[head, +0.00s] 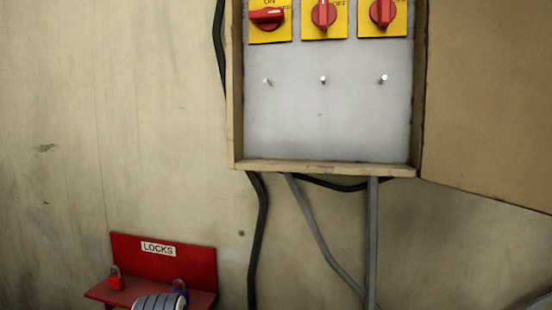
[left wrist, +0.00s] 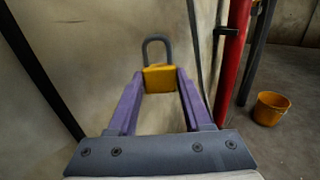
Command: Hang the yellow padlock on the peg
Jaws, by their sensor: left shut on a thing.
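The yellow padlock (left wrist: 160,78) is between the purple fingertips of my left gripper (left wrist: 161,82) in the left wrist view. The gripper is shut on its body, and the dark shackle stands up beyond the fingertips. The padlock does not show in the head view. Three short metal pegs stick out of the grey back panel of the box in the head view: a left peg (head: 267,82), a middle peg (head: 322,79) and a right peg (head: 383,78). All three are bare. My right gripper is in neither view.
Yellow switch plates with red knobs (head: 323,14) sit above the pegs. The box's wooden rim (head: 320,168) and open door (head: 490,95) frame them. A red LOCKS shelf (head: 190,262) holds a red padlock (head: 116,281) and a blue one (head: 180,288). A yellow bucket (left wrist: 270,107) stands on the floor.

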